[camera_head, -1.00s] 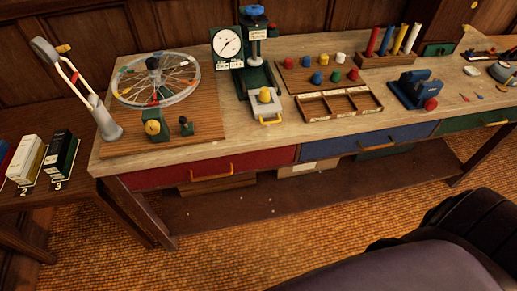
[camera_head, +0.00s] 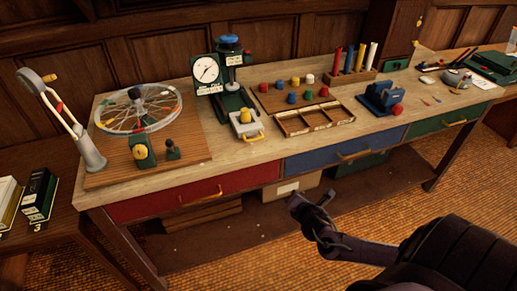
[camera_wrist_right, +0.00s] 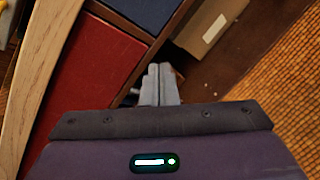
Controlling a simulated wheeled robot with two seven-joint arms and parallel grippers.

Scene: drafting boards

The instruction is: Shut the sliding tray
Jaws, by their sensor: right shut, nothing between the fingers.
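A small pale grey tray (camera_head: 238,127) with a yellow handle along its front edge juts forward from the foot of the green dial press (camera_head: 232,99) on the bench. A yellow piece (camera_head: 245,116) sits on it. My right gripper (camera_head: 296,203) is in front of the bench, below the tabletop near the red and blue drawers, apart from the tray. Its fingers (camera_wrist_right: 160,84) are shut and empty in the right wrist view. The tray does not show in that view. My left gripper is not in view.
The red drawer (camera_head: 160,205), blue drawer (camera_head: 320,160) and green drawer (camera_head: 425,128) have yellow handles and look shut. A spoked wheel (camera_head: 148,110) stands left of the press. A wooden divided tray (camera_head: 283,127) lies to its right. The floor in front is free.

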